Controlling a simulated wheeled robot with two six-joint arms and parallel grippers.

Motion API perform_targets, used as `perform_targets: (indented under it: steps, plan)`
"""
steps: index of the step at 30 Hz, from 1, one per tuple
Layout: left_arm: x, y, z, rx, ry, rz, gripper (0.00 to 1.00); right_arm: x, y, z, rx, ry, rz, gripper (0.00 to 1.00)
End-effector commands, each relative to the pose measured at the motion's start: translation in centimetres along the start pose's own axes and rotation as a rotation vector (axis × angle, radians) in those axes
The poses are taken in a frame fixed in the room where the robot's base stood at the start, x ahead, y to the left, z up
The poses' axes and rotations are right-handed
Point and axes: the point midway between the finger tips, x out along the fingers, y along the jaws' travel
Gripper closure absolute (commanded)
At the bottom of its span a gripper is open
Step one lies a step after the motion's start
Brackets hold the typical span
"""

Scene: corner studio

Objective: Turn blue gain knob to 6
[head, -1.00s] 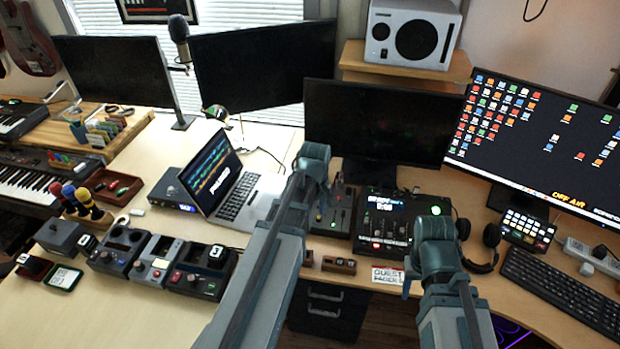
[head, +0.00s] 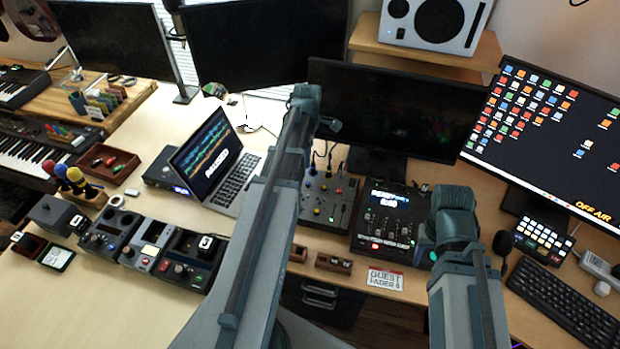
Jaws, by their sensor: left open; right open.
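A small mixer (head: 341,195) with red, yellow and blue knobs stands on the desk in front of the laptop's right side. My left gripper (head: 330,124) is at the far end of the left arm, above and behind the mixer in the picture. My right gripper (head: 452,205) is right of the larger black mixer. Both are open and hold nothing that I can see, though their fingertips are hard to make out. The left arm covers part of the laptop side.
The black mixer (head: 385,215) with a lit screen stands right of the small mixer. A laptop (head: 207,160) and several pedal boxes (head: 150,245) are to the left. A guest card (head: 385,279) lies at the front edge. A keyboard (head: 570,300) is at the right.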

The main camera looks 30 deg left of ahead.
Motion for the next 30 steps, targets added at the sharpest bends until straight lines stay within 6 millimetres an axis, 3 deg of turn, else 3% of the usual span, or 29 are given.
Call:
perform_targets:
  steps: [11,30]
  plan:
    - [3.1,0.0,0.0,0.002,0.000,0.000,0.48,3.1,-0.3,-0.2,0.000,0.000,0.000,0.50]
    - [12.1,0.0,0.0,0.003,0.000,0.000,0.48,12.0,-1.1,-0.7,0.000,0.000,0.000,0.50]
